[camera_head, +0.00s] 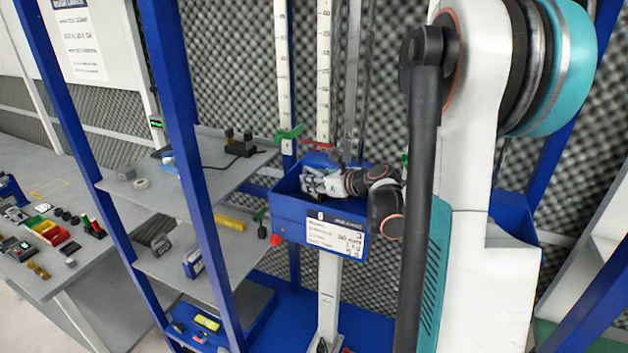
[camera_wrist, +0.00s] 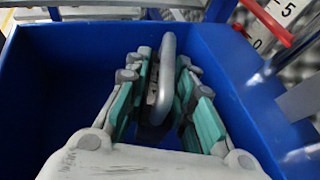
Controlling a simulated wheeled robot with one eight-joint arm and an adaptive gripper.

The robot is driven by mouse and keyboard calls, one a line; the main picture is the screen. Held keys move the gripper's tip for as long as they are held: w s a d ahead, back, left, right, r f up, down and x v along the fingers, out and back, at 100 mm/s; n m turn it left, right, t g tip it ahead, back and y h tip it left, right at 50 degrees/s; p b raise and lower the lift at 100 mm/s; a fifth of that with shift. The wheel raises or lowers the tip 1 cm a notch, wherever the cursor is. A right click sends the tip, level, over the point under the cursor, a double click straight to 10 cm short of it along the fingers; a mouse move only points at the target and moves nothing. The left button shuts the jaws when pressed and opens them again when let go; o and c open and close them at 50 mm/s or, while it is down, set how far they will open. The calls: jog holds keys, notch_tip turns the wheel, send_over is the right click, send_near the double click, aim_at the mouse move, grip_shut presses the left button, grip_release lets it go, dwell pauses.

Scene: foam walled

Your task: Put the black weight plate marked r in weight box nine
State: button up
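My gripper (camera_head: 322,184) is inside the blue weight box (camera_head: 290,219), which has a white label on its front; the label's number is too small to read surely. In the wrist view, my gripper (camera_wrist: 165,72) has its two green-and-grey fingers on either side of a thin, rounded plate (camera_wrist: 166,75) seen edge-on. Its rim looks grey and its face dark, and the fingers appear closed on it. Its marking is not visible. The blue walls of the box (camera_wrist: 60,85) surround the gripper. In the head view the plate cannot be made out.
A white scale column (camera_head: 329,290) stands under the box, with ruled strips behind it. A blue-framed grey shelf (camera_head: 215,180) with small items is left of it. A grey table (camera_head: 75,270) with several coloured items is farther left. A red pointer (camera_wrist: 265,20) is near the box rim.

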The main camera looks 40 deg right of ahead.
jog(key=o, duration=0.4)
jog(key=shift+o, duration=0.2)
jog(key=shift+r, duration=0.2)
jog(key=p+v, duration=0.1)
jog(key=v, duration=1.1)
jog(key=shift+f, duration=0.15)
